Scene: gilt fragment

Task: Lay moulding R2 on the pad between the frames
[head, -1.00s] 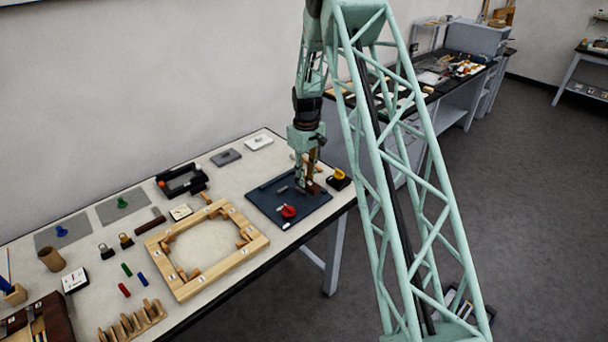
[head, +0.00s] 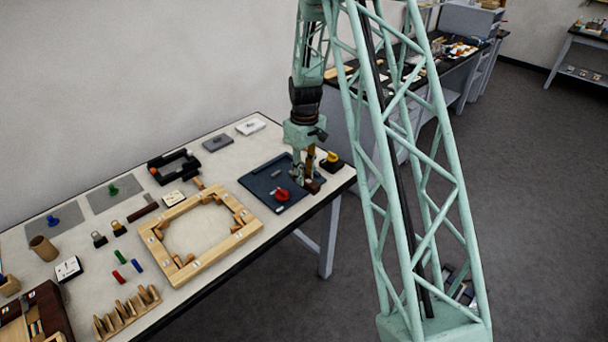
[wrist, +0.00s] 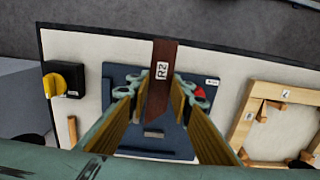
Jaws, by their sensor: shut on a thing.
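Moulding R2 (wrist: 161,75) is a dark brown strip with a white R2 label. In the wrist view my gripper (wrist: 158,112) is shut on it, with its far end sticking out past the fingertips. In the head view my gripper (head: 303,178) is over the right part of a dark blue pad (head: 262,184), and the brown end of the moulding (head: 314,187) shows by the pad's right edge. I cannot tell whether the moulding touches the pad. A light wooden frame (head: 168,271) lies left of the pad, with small wooden pieces around its inside.
A red knob-like piece (head: 281,194) and a small grey block (wrist: 153,133) are on the blue pad. A yellow-knobbed black block (head: 332,161) stands beside it at the right. A black frame-like fixture (head: 173,167) lies behind the wooden frame. Grey mats (head: 70,216) lie farther left.

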